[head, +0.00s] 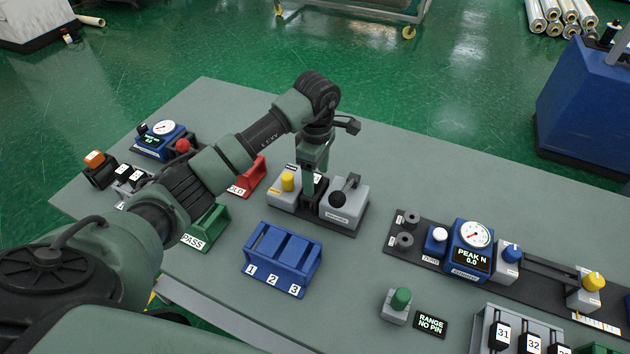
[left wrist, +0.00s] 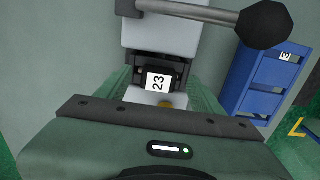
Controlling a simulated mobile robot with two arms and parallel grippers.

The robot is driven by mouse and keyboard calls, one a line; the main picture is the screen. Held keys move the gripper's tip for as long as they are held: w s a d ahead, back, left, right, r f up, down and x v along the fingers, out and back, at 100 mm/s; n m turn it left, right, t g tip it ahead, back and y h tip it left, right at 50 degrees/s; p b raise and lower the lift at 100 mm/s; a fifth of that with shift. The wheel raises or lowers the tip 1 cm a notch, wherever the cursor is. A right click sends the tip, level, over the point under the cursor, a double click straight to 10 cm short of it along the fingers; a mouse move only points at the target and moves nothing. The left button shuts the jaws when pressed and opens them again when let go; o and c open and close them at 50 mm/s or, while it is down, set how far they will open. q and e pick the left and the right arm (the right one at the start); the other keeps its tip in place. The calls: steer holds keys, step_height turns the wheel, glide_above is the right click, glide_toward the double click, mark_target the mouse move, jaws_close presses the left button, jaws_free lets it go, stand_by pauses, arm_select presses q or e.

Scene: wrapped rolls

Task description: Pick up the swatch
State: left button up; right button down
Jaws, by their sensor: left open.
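A white label marked 23 (left wrist: 157,82) shows in the left wrist view on a small dark piece in front of a grey block. It may be the swatch; I cannot tell for sure. My left gripper (head: 308,195) points down at the grey two-block station (head: 343,203) with a yellow button and a black-knobbed lever. In the left wrist view its green fingers stand apart on either side of the labelled piece. They are open, and contact cannot be seen. My right gripper is not in view.
A blue three-slot rack (head: 282,262) stands in front of the station. A green PASS bin (head: 206,230) and a red bin (head: 248,182) lie to its left. A gauge unit (head: 470,250) on a dark rail is to the right. The table's back is clear.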

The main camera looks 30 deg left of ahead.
arm_select(q)
step_height(320, 180, down, 2)
steer(key=shift+w+f, duration=0.1)
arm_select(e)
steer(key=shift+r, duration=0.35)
arm_select(q)
steer(key=shift+c, duration=0.4)
steer(key=c, duration=1.1)
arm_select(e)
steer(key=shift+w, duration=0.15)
arm_select(q)
steer(key=shift+r, duration=0.25)
